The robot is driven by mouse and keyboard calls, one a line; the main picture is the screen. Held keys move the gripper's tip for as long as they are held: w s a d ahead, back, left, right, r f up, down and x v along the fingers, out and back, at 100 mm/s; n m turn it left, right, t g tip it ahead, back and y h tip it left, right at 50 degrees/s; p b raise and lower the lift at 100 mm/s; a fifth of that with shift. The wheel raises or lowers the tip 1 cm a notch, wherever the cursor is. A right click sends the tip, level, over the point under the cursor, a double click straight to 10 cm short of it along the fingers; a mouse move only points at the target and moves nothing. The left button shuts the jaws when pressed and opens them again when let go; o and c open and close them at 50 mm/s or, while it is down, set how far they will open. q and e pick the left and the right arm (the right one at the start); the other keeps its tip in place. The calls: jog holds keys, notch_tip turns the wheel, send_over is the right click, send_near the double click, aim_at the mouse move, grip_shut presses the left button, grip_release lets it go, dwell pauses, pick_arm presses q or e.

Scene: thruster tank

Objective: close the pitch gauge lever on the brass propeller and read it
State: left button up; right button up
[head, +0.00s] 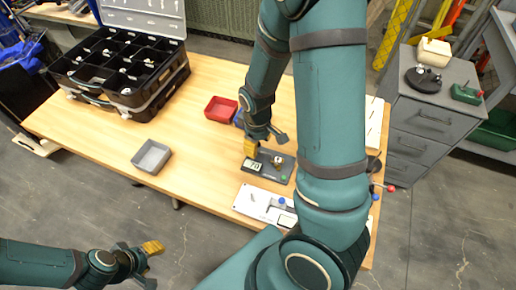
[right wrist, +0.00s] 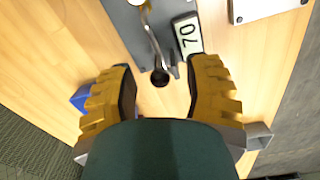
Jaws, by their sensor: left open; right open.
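The pitch gauge has a dark grey base (head: 285,170) on the wooden table. Its small display (head: 254,166) also shows in the right wrist view (right wrist: 188,36), with tilted digits that look like a 7 and a 0. A metal lever (right wrist: 151,38) ends in a black knob (right wrist: 160,77). My right gripper (right wrist: 160,90) is open, its yellow fingers on either side of the knob, apart from it. A small shiny part (head: 278,160) sits on the base; I cannot tell whether it is the brass propeller. My left gripper (head: 150,250) is open and empty, off the table's front edge.
A red bin (head: 221,109), a grey bin (head: 152,156) and a black compartment case (head: 125,65) stand on the table. A white panel (head: 255,203) lies in front of the gauge. A blue bin (right wrist: 80,98) is near my right gripper. The table's left front is clear.

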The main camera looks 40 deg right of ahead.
jog(key=shift+f, duration=0.9)
grip_shut()
